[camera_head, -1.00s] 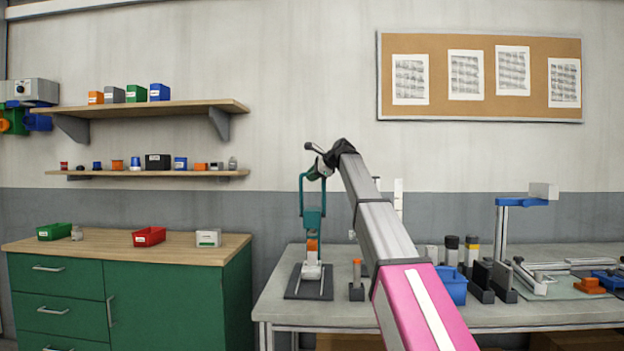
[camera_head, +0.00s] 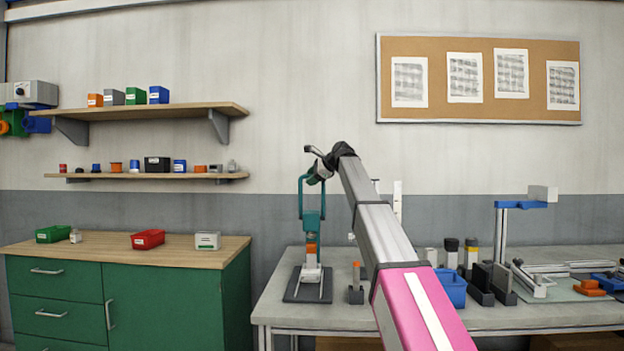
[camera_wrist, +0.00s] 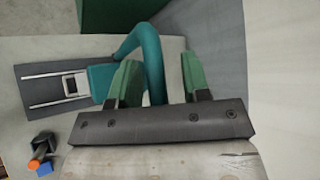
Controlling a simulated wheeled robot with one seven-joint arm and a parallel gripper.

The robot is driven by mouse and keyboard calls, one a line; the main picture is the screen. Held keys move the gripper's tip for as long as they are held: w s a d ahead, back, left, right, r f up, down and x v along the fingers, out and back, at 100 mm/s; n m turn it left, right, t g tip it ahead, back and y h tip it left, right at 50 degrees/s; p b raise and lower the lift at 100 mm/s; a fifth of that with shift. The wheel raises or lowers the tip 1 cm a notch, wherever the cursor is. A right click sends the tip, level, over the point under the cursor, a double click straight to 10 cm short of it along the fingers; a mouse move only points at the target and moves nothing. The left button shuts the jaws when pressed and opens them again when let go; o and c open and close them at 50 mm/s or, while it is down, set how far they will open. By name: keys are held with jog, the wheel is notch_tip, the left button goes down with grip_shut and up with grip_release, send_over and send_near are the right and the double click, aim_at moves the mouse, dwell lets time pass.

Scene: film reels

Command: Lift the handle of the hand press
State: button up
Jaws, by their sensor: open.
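The hand press stands on the workbench, with a dark base plate (camera_head: 294,290), an orange part on its column and a teal looped handle (camera_head: 301,200) raised above it. My gripper (camera_head: 318,174) is at the top of this handle, at the end of my arm. In the wrist view, the curved teal handle (camera_wrist: 152,62) passes between the two green fingers of my gripper (camera_wrist: 160,68). The fingers are open; a gap shows between the handle and the right finger, while the left finger is close to it. The press base (camera_wrist: 45,82) lies at the left there.
A small orange-topped block (camera_head: 356,284) stands right of the press on the workbench (camera_head: 275,318). A blue bin (camera_head: 453,290) and dark holders are farther right. A green cabinet (camera_head: 180,295) stands to the left. The wall is close behind.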

jog(key=v, duration=1)
jog(key=shift+s+d+r, duration=0.2)
jog(key=shift+s+d, duration=0.05)
jog(key=shift+s, duration=0.1)
